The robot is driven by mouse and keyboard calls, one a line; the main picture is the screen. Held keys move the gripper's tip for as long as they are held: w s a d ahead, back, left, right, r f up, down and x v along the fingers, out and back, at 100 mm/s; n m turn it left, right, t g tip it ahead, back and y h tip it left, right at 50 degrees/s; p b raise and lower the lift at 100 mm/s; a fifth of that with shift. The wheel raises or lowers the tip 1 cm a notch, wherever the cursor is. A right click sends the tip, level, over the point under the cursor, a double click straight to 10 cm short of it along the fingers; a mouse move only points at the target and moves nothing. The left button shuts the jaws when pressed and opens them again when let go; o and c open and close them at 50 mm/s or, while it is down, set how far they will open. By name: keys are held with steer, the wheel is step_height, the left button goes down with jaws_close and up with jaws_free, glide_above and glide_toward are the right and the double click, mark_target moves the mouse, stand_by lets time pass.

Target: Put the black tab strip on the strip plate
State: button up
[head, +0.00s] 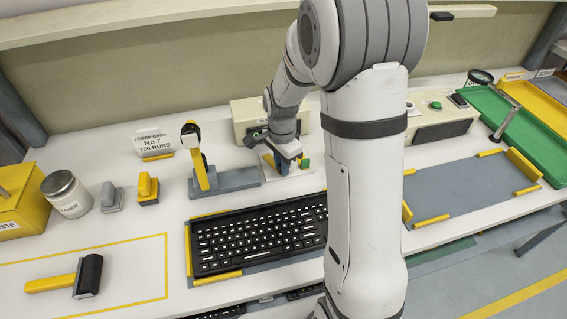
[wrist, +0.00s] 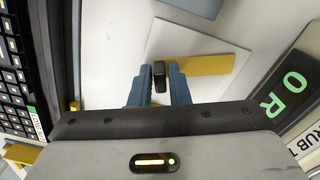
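My gripper (wrist: 159,82) has its two blue fingers closed on both sides of a small black tab strip (wrist: 158,72). The strip is over the edge of a pale plate (wrist: 172,38) with a yellow bar (wrist: 210,65), which looks like the strip plate. I cannot tell whether strip and plate touch. In the head view my gripper (head: 290,168) is low over the bench behind the keyboard, by the pale plate (head: 268,172). The strip is hidden there.
A black keyboard (head: 255,238) lies in front of my gripper. A blue-grey base with a yellow upright (head: 201,172) stands to the left. A beige control box (head: 243,113) is behind. A blue-grey mat (head: 460,190) with yellow corners lies right.

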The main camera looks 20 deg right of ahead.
steer(key=shift+o, duration=1.4)
step_height(320, 180, up, 11)
steer(key=s+r+n+t, duration=0.2)
steer(key=s+r+n, duration=0.1)
steer(key=s+n, duration=1)
steer(key=shift+s+d+r+n+t, duration=0.25)
steer(key=shift+s+r+n+t, duration=0.1)
steer(key=shift+s, duration=2.9)
